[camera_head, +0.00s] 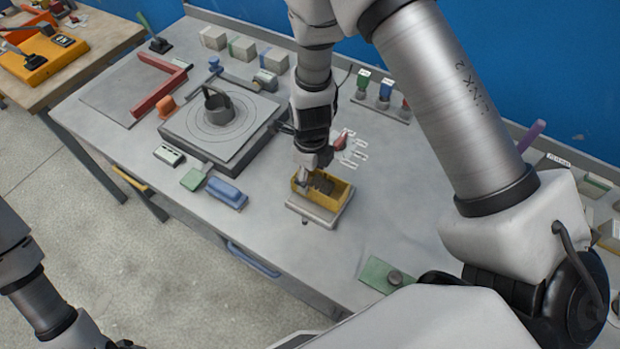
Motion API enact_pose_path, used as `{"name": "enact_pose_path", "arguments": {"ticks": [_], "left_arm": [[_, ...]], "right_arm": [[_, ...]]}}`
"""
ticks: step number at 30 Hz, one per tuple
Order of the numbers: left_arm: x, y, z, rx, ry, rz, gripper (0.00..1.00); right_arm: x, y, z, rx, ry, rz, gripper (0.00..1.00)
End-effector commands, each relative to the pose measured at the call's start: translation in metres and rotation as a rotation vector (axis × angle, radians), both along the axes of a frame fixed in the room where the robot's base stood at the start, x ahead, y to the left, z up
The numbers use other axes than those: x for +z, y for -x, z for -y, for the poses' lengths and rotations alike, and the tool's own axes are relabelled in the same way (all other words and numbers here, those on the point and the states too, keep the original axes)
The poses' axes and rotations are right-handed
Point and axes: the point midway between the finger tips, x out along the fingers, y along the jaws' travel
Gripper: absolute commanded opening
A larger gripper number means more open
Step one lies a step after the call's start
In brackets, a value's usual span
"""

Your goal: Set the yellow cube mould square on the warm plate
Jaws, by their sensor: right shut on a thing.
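The yellow cube mould (338,196) is an open-topped box right of the middle of the bench. It is over the small pale grey warm plate (312,211), whose front rim shows below it. The mould's sides look roughly in line with the plate's edges. I cannot tell whether it rests fully flat. My right gripper (318,183) comes down from above and is shut on the mould, hiding part of its inside and far wall. My left arm shows at the lower left, away from the bench, with its fingers out of the frame.
A green plate (382,274) with a dark knob lies nearer. Bottles (385,89) stand at the back.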

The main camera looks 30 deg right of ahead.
Motion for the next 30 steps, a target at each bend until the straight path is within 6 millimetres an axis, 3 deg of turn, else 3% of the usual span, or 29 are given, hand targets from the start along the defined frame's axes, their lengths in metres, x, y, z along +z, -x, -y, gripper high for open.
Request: {"name": "enact_pose_path", "arguments": {"ticks": [1,9,10,11,12,23,26,30], "left_arm": [[-0.007,0.0,0.0,0.0,0.0,0.0,0.4],[-0.003,-0.001,0.0,-0.001,0.0,0.003,0.4],[-0.003,-0.001,0.0,-0.001,0.0,0.003,0.4],[-0.003,-0.001,0.0,-0.001,0.0,0.003,0.4],[-0.003,-0.001,0.0,-0.001,0.0,0.003,0.4],[-0.003,-0.001,0.0,-0.001,0.0,0.002,0.4],[-0.005,-0.001,0.0,-0.001,0.0,0.002,0.4],[-0.011,-0.001,0.0,-0.001,0.0,0.002,0.4]], "right_arm": [[-0.007,-0.001,0.0,-0.003,-0.001,0.002,0.2],[-0.005,-0.001,0.0,-0.003,-0.001,0.001,0.2],[-0.004,-0.001,0.0,-0.003,-0.001,0.001,0.73],[-0.004,-0.001,0.0,-0.003,-0.001,0.001,0.83],[-0.004,-0.001,0.0,-0.003,-0.001,0.001,0.87],[0.0,-0.001,0.0,-0.002,0.0,0.002,0.87],[0.012,-0.002,0.0,-0.002,0.0,0.004,0.87],[0.045,-0.002,0.0,-0.001,0.0,0.008,0.87]]}}
